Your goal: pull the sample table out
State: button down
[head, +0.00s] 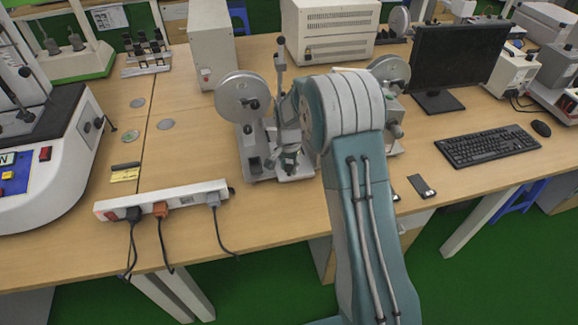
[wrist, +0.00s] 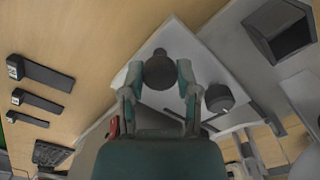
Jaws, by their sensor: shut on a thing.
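The tester (head: 250,165) stands on the wooden desk in the head view, with a round grey wheel on each side. My arm hides much of its middle. In the wrist view, my gripper (wrist: 159,73) has its two teal fingers around a dark round knob (wrist: 160,64), shut on it. The knob stands over a pale flat plate (wrist: 206,66), which looks like the sample table. A second dark knob (wrist: 219,97) sits to the right, outside the fingers. I cannot tell how far the plate is out.
A power strip (head: 165,200) with several plugs lies at the desk's front edge, cables hanging. A small dark object (head: 421,186) lies right of my arm. A keyboard (head: 487,146) and monitor (head: 457,65) stand further right. A white-and-blue machine (head: 60,170) fills the left.

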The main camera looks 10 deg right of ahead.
jog(key=shift+w, duration=0.1)
jog(key=shift+c, duration=1.7)
grip_release()
notch_tip(320, 180, up, 12)
jog(key=shift+a, duration=0.1)
